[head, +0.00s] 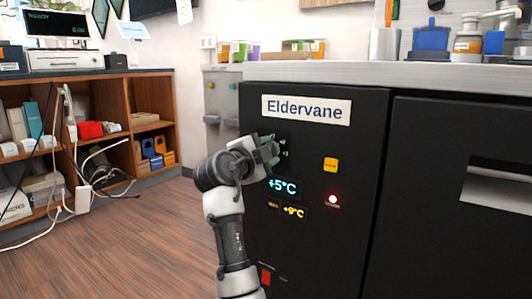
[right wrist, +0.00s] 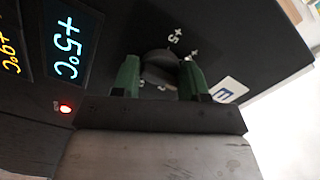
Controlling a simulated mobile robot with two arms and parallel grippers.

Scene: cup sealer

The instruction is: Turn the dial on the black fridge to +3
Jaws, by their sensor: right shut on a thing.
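The black fridge (head: 320,125) stands at the right of the head view, with an "Eldervane" label on its front. My right gripper (head: 270,149) is at the fridge front, just below the label. In the right wrist view, my right gripper (right wrist: 160,76) has its two green fingers on either side of the round dark dial (right wrist: 158,64) and is shut on it. Number marks, one reading +5, show around the dial; the pointer cannot be made out. The blue display (head: 283,186) reads +5°C. My left gripper is not in view.
A yellow button (head: 330,165) and a lit red lamp (head: 333,199) are on the fridge front, right of my arm. A smaller yellow display (head: 293,212) reads +9°C.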

